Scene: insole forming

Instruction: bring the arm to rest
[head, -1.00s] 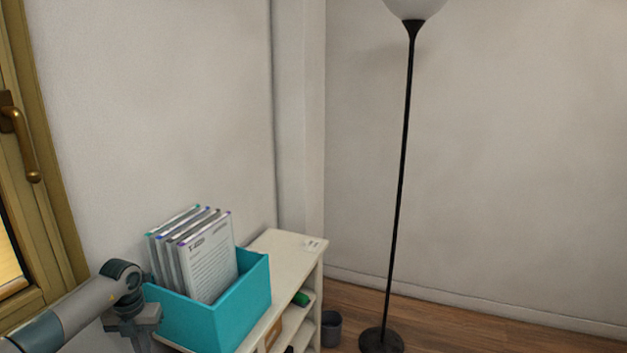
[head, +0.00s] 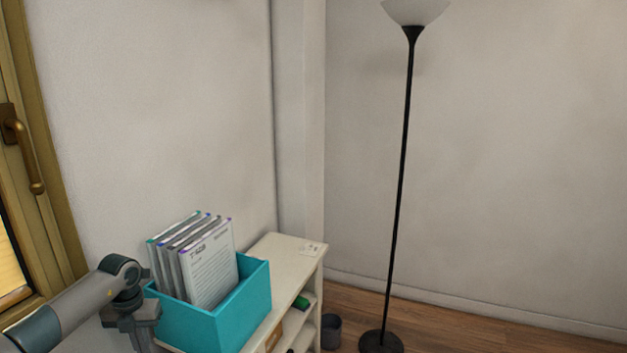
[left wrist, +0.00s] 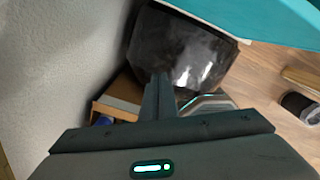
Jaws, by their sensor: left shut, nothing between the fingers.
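My left arm enters the head view at lower left, its wrist bent downward beside the teal box (head: 240,309). In the left wrist view my left gripper (left wrist: 159,82) is shut and empty, its two fingers together. It points down toward a dark glossy object (left wrist: 186,50) and a cardboard box (left wrist: 118,107) below; I cannot tell whether it touches either. My right gripper is not in view.
The teal box holds several upright documents (head: 208,268) and stands on a white shelf unit (head: 290,252). A floor lamp (head: 403,150) and a grey bin (head: 331,331) stand to the right. A window frame (head: 45,230) is at left. Wooden floor (head: 480,335) is clear at lower right.

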